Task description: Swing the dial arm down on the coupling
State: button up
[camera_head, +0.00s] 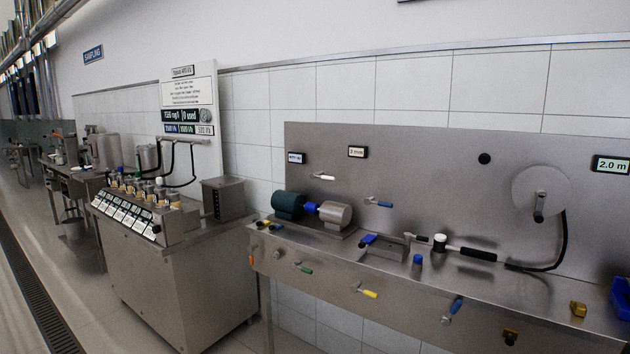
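A dark teal motor (289,204) and a rounded steel housing (335,215) sit end to end on a low base at the left part of the steel bench. A small blue part (311,208) sits between them, where a coupling would be. I cannot tell for sure which part is the dial arm. My gripper is not in view.
The bench (470,276) also carries a white-topped cylinder (439,243), a blue-capped piece (417,260), a black-gripped wand (478,254) with a hose to a reel (540,192), a brass block (578,309) and a blue bin (620,299). Coloured handles line its front. Open floor lies far left.

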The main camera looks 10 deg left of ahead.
aim_at(312, 176)
jog(key=u, duration=0.7)
jog(key=i, duration=2.05)
jog(key=z, duration=0.4)
